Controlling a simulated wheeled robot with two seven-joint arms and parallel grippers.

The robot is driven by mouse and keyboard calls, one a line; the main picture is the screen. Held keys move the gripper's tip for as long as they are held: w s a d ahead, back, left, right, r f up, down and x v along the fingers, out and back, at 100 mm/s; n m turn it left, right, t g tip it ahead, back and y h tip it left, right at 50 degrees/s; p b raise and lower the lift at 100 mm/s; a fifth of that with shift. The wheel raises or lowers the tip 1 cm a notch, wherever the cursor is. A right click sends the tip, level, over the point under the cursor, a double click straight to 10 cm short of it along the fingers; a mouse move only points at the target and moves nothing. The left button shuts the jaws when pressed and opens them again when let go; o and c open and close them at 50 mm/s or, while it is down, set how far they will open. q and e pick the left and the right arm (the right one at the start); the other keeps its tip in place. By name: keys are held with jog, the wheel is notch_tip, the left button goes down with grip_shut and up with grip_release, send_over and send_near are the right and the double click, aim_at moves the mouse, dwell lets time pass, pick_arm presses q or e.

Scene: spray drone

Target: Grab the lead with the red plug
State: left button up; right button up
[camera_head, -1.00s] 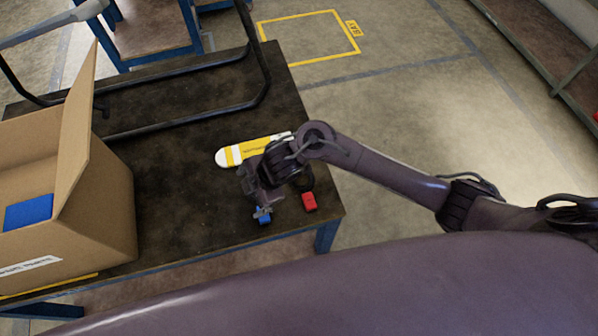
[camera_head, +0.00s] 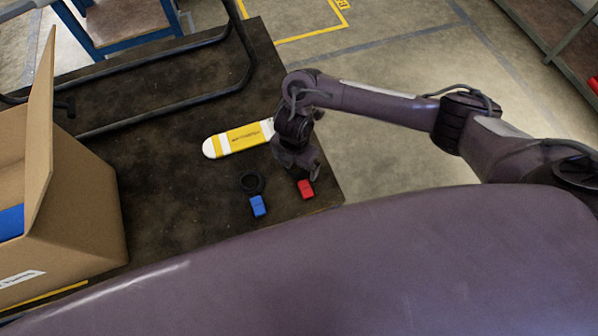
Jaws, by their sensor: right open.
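The red plug (camera_head: 306,189) lies on the dark table near its front right corner. Its lead is mostly hidden behind my right gripper. My right gripper (camera_head: 306,176) is open, pointing down, with its fingers just above or at the red plug; I cannot tell whether they touch it. A blue plug (camera_head: 258,205) with a coiled black lead (camera_head: 251,183) lies to the left of the red one. My left gripper is not in view.
A yellow and white board-like item (camera_head: 238,139) lies behind the plugs. An open cardboard box (camera_head: 75,215) stands on the left of the dark table (camera_head: 165,200), with something blue inside. A black tubular frame (camera_head: 240,75) is at the back.

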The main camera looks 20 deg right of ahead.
jog(key=shift+f, duration=0.45)
jog(key=c, duration=1.1)
